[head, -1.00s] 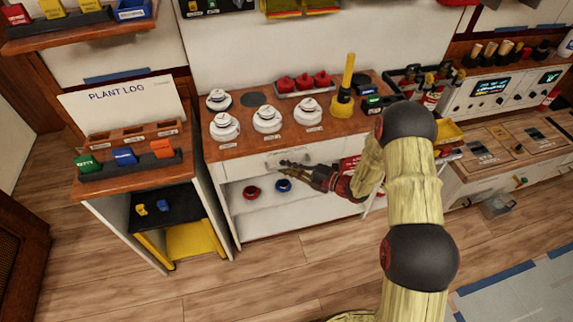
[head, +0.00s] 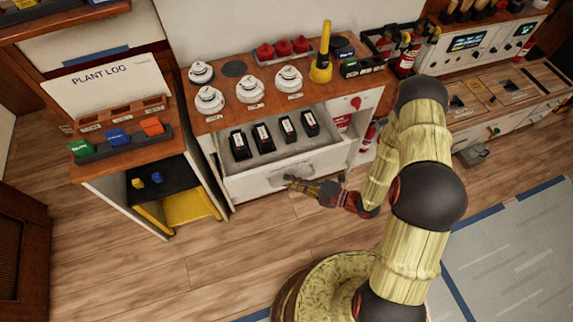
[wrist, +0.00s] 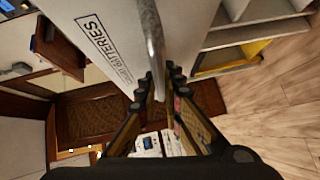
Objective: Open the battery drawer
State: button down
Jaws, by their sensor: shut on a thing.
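The battery drawer (head: 245,184) is pulled out of the white cabinet below the wooden counter. Several black batteries (head: 263,138) stand upright in a row inside it. My gripper (head: 292,182) is at the drawer's front face, shut on the metal handle. In the wrist view the grey handle bar (wrist: 153,40) runs down between the fingers of my gripper (wrist: 158,88), beside the drawer front (wrist: 110,25), which bears a label ending in "BATTERIES".
The wooden floor (head: 130,270) in front is clear.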

jog(key=shift+s+d, duration=0.15)
jog(key=shift+s, duration=0.4)
jog(key=shift+s+d, duration=0.15)
jog(key=shift+s, duration=0.35)
jog(key=c, duration=2.1)
grip_release()
jog(key=shift+o, duration=0.9)
jog(key=shift+d, duration=0.1)
jog(key=v, duration=1.1)
jog(key=shift+s+d, duration=0.25)
jog(key=shift+d, duration=0.1)
